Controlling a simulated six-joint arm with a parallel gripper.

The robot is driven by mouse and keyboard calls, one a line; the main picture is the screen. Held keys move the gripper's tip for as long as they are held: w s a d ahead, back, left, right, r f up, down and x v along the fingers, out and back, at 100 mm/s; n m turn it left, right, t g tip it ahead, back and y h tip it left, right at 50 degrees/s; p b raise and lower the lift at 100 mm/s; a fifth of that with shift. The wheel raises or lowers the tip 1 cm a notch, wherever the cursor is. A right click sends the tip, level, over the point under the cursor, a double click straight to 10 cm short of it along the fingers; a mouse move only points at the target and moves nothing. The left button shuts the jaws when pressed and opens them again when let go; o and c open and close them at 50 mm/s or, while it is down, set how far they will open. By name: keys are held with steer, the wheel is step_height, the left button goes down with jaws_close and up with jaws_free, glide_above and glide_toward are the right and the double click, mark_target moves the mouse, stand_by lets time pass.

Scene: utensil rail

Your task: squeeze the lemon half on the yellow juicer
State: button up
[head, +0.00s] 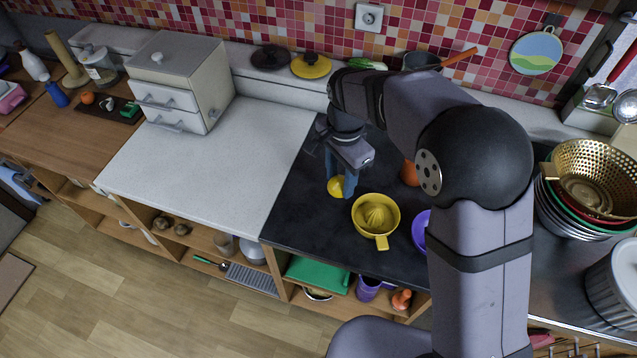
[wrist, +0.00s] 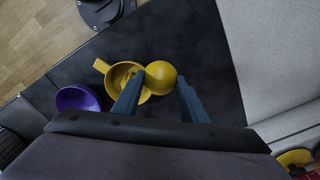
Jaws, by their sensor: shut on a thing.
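The lemon half (head: 335,187) is yellow and sits between the fingertips of my gripper (head: 342,181), left of the yellow juicer (head: 383,225). In the wrist view the lemon half (wrist: 161,76) shows its rounded side between the blue fingers of my gripper (wrist: 160,82), which is shut on it. It partly covers the juicer there. The juicer (wrist: 104,66) is a bowl with a ribbed cone and a handle, upright on the dark counter. The lemon's cut face is hidden, and its height above the counter is hard to tell.
A purple bowl (head: 420,231) stands right of the juicer, partly behind my arm. An orange object (head: 409,173) stands behind it. A white drawer box (head: 180,85) is on the pale counter (head: 225,165), whose middle is clear. Stacked bowls and a gold colander (head: 592,180) are far right.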

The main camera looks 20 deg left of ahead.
step_height(320, 180, up, 2)
steer(key=m+p, duration=0.2)
steer(key=p, duration=0.1)
glide_above(378, 209)
steer(key=a, duration=0.2)
steer(key=shift+w+d+f+n, duration=0.1)
steer(key=shift+d+f+n, duration=0.5)
steer(key=shift+n, duration=0.3)
steer(key=shift+d+f+n, duration=0.35)
steer(key=shift+f+n, duration=0.35)
steer(key=shift+n, duration=0.2)
steer(key=shift+f, duration=0.1)
steer(key=shift+f+b, duration=2.6)
steer(key=shift+f, duration=0.75)
steer(key=shift+f+b, duration=0.35)
steer(key=shift+f, duration=0.3)
